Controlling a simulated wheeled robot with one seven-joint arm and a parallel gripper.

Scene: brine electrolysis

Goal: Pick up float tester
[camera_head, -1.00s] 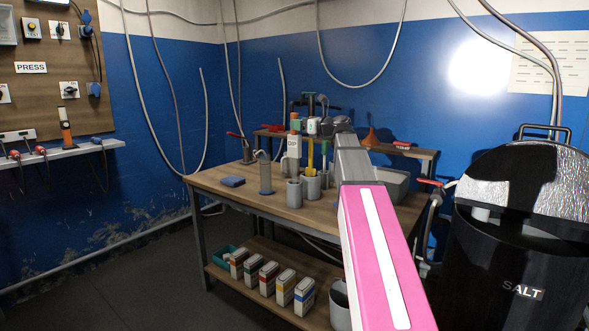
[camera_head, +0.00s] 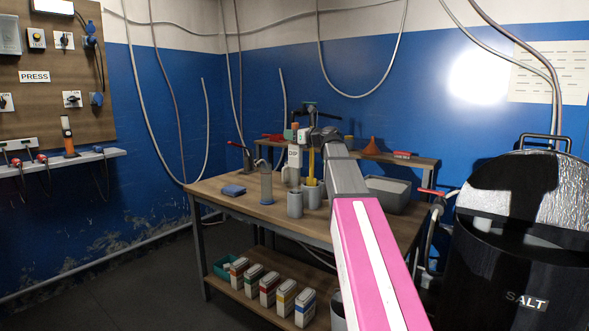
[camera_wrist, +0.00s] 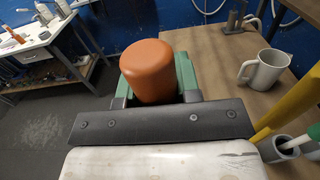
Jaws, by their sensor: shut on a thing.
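The thing I take for the float tester (camera_head: 294,157) has a pale body with a dark-lettered label and an orange top. It is upright above the table's near side, close over a grey cup. I cannot tell whether its lower end is still in that cup. In the wrist view its rounded orange top (camera_wrist: 148,68) sits between green jaws. My gripper (camera_head: 297,136) is shut on it near the top. The lower body is hidden in the wrist view.
Grey cups (camera_head: 295,205) stand on the wooden table (camera_head: 237,203), one holding a yellow-handled tool (camera_head: 311,164). A grey cylinder on a blue base (camera_head: 266,184), a blue block (camera_head: 233,190) and a grey tub (camera_head: 388,190) are nearby. A grey mug (camera_wrist: 264,72) shows at right in the wrist view.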

